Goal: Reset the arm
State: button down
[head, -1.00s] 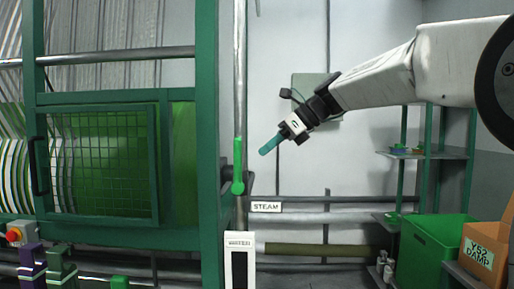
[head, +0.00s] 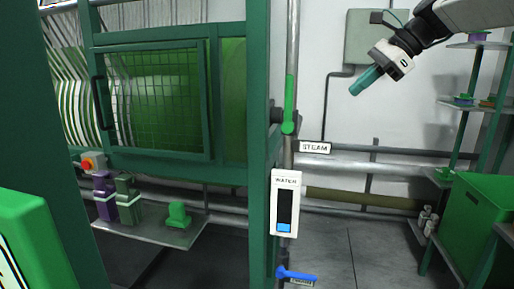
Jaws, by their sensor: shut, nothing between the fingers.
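My gripper (head: 366,80) is in the upper right of the head view, at the end of my white and black arm. Its teal fingers are shut with nothing between them and point down and left. It hangs in open air in front of the pale wall, apart from everything around it. The upper part of my arm runs out of the picture at the top right.
A green machine with a mesh door (head: 160,100) fills the left. A green lever (head: 289,105), a WATER gauge (head: 285,203) and a blue lever (head: 296,275) line the vertical pipe. Shelves and a green bin (head: 480,225) stand right. The floor between is clear.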

jog(key=s+f+n+g+h, duration=0.1)
jog(key=s+f+n+h, duration=0.2)
jog(key=s+f+n, duration=0.6)
jog(key=s+d+f+n+g+h, duration=0.1)
jog(key=s+f+n+h, duration=0.3)
jog(key=s+f+n, duration=0.5)
jog(key=s+f, duration=0.4)
jog(key=s, duration=0.4)
jog(key=s+f, duration=0.3)
jog(key=s, duration=0.5)
jog(key=shift+f+g+h, duration=0.3)
jog(key=shift+f, duration=0.1)
jog(key=shift+s, duration=0.1)
